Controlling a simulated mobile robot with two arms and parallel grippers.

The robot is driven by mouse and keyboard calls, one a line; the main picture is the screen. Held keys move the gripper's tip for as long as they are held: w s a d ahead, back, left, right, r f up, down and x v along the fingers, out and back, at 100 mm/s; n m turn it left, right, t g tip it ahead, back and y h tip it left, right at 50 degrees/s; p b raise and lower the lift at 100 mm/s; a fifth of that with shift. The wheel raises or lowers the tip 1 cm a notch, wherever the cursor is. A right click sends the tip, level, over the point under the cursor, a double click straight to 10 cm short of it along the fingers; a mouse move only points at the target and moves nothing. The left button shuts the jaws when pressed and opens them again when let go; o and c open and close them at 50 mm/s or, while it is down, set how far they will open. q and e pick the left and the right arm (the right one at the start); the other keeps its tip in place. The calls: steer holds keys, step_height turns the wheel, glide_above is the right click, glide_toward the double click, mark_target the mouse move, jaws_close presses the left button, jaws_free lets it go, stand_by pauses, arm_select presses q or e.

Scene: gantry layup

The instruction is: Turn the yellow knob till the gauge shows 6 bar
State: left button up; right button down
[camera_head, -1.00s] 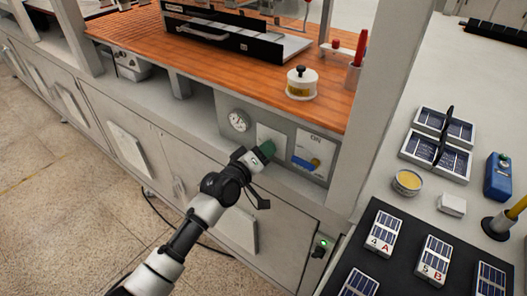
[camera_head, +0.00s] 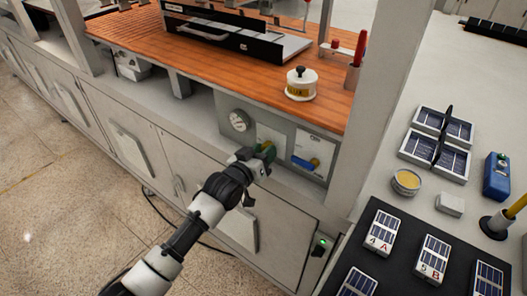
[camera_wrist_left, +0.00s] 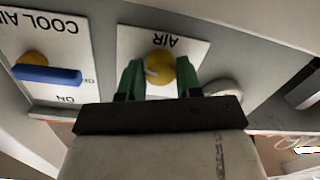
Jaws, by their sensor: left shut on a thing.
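The yellow knob (camera_wrist_left: 160,69) sits on a white plate marked AIR (camera_wrist_left: 165,43) in the left wrist view. My left gripper (camera_head: 264,153) has green fingers and reaches the grey panel under the wooden worktop. In the left wrist view the fingers (camera_wrist_left: 159,78) stand on both sides of the knob, shut on it. In the head view the gripper hides the knob. The round gauge (camera_head: 239,121) is on the panel, left of the AIR plate. Its needle is too small to read. The gauge's rim also shows in the left wrist view (camera_wrist_left: 224,88), seen edge-on. My right gripper is not in view.
A blue lever (camera_head: 304,163) on a yellow hub is on the COOL AIR plate, right of my gripper. A white lidded pot (camera_head: 301,84) stands on the wooden worktop (camera_head: 222,56) above. A pale upright post (camera_head: 372,100) rises right of the panel.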

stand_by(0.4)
arm_select(q)
steer(key=o, duration=0.9)
steer(key=b+v, duration=0.1)
steer(key=v, duration=1)
steer(key=shift+w, duration=0.1)
